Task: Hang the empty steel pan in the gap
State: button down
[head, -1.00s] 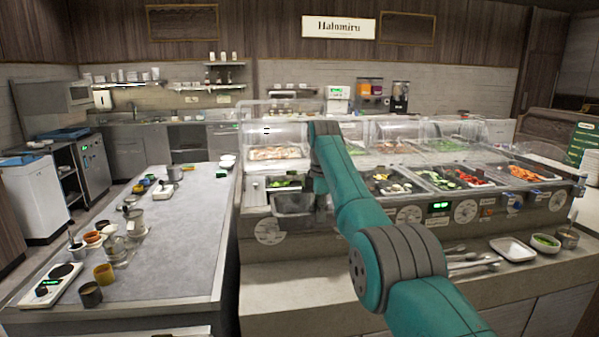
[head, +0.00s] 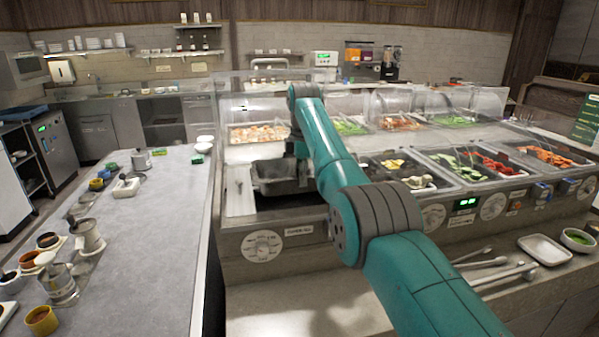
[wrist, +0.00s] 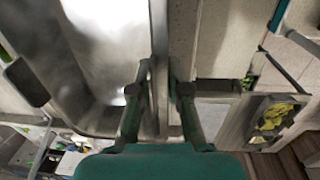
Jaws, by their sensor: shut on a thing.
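The empty steel pan (head: 283,182) hangs from my gripper (head: 298,152) over the left end of the sauce well counter. My gripper is shut on the pan's rim. In the wrist view, the fingers (wrist: 160,98) pinch the rim from both sides, and the pan's bare, shiny inside (wrist: 110,45) lies to the left. The dark gap (head: 292,204) in the counter shows below the pan, left of the filled wells. The pan covers part of the gap, and I cannot tell whether the pan touches its edges.
A filled well (head: 393,165) lies to the right of the gap, partly behind my arm. Clear guards (head: 262,108) stand behind the wells. A pale flat panel (head: 240,190) borders the gap on the left. The grey side table (head: 150,240) holds cups and pots.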

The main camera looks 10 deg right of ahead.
aim_at(303, 208)
jog(key=shift+f, duration=3.9)
jog(key=shift+s+f, duration=0.25)
jog(key=shift+f, duration=0.35)
jog(key=shift+s+d+f, duration=0.1)
jog(key=shift+f, duration=0.4)
jog(key=c, duration=1.1)
grip_release()
jog(key=shift+o, duration=0.2)
jog(key=shift+f, duration=0.15)
jog(key=shift+w, duration=0.2)
